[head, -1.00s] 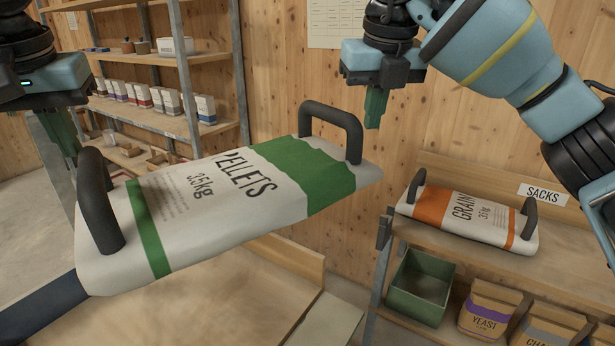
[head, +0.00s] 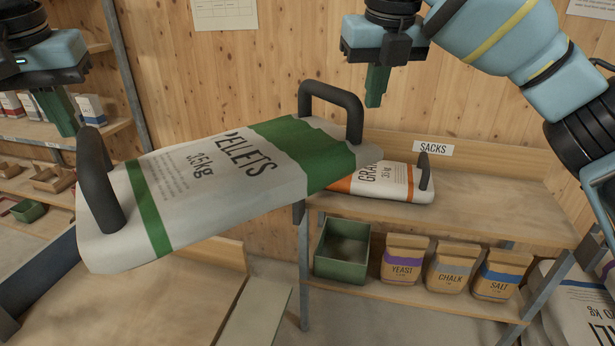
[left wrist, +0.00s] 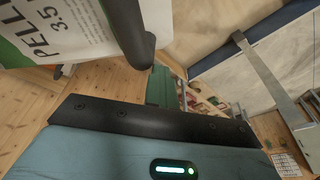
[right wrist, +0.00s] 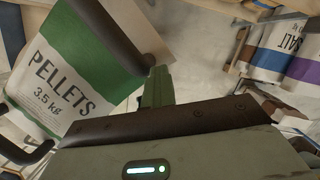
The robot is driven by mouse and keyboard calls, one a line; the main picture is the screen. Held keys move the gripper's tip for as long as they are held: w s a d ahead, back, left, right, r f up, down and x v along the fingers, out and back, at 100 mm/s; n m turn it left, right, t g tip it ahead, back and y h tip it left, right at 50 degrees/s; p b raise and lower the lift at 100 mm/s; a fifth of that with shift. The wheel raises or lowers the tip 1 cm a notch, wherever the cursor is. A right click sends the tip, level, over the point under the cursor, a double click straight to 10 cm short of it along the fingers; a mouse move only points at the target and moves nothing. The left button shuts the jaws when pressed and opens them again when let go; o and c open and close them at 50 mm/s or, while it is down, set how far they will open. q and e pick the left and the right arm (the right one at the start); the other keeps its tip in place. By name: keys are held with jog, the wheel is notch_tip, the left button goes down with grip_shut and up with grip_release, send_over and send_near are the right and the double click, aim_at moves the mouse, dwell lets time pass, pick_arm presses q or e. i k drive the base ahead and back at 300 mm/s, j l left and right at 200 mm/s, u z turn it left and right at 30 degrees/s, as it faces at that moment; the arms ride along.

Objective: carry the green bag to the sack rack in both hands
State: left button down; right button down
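The green bag (head: 225,170) is white with green bands and reads PELLETS 3.5 kg. It hangs tilted in mid-air in the head view, its right end higher, with a black handle at each end. My left gripper (head: 58,115) is at the left handle (head: 100,180), and my right gripper (head: 377,88) is at the right handle (head: 335,105). The bag is borne between them; the finger contact itself is not clearly seen. The bag also shows in the left wrist view (left wrist: 60,30) and right wrist view (right wrist: 75,75). The sack rack (head: 480,205) stands behind, labelled SACKS.
An orange-banded grain bag (head: 385,183) lies on the rack's top, partly hidden by the green bag; the top is bare to its right. Below are a green bin (head: 342,250) and yeast, chalk and salt bags. A wooden table (head: 150,310) is beneath the green bag.

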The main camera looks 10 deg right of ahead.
aim_at(498, 202)
jog(key=z, duration=1.7)
jog(key=i, duration=1.6)
